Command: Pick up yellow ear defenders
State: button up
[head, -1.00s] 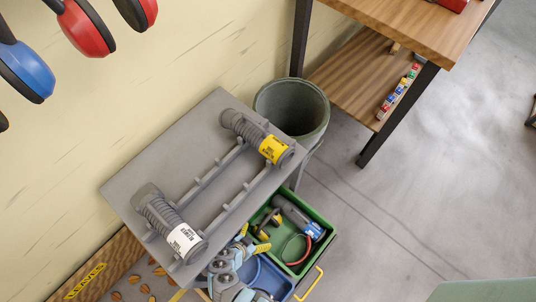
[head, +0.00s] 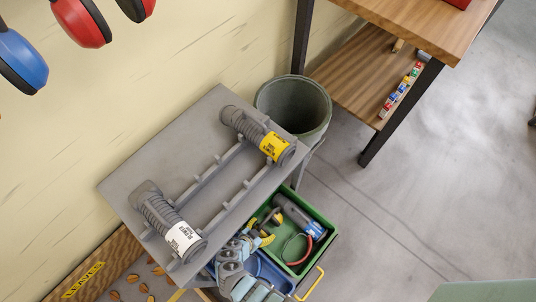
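I cannot make out yellow ear defenders for certain. A tiny orange-yellow sliver shows at the far left edge, too small to identify. Red ear defenders (head: 82,22) and blue ear defenders (head: 22,62) hang on the wall at the upper left, both cut off by the frame. My gripper (head: 261,237), light blue and grey with yellow fingertips, is at the lower middle, over the trays and far from the wall. Its fingertips look apart, with nothing visible between them.
A grey stand (head: 205,125) holds two ribbed grey cylinders, one with a yellow label (head: 273,146), one with a white label (head: 183,238). A green tray (head: 327,236) holds tools beside a blue tray (head: 272,270). A grey-green bin (head: 292,105) and wooden bench (head: 415,30) stand behind.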

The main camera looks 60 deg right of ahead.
aim_at(259, 228)
jog(key=shift+c, duration=1.2)
jog(key=shift+r, duration=0.1)
notch_tip(259, 228, up, 7)
jog(key=p, duration=0.3)
jog(key=shift+r, duration=0.15)
jog(key=s+a+p, duration=0.2)
jog(key=s+a, duration=0.2)
jog(key=s, duration=1.3)
jog(key=shift+s+a+f, duration=0.2)
jog(key=shift+s+f, duration=0.05)
jog(key=shift+r, duration=0.1)
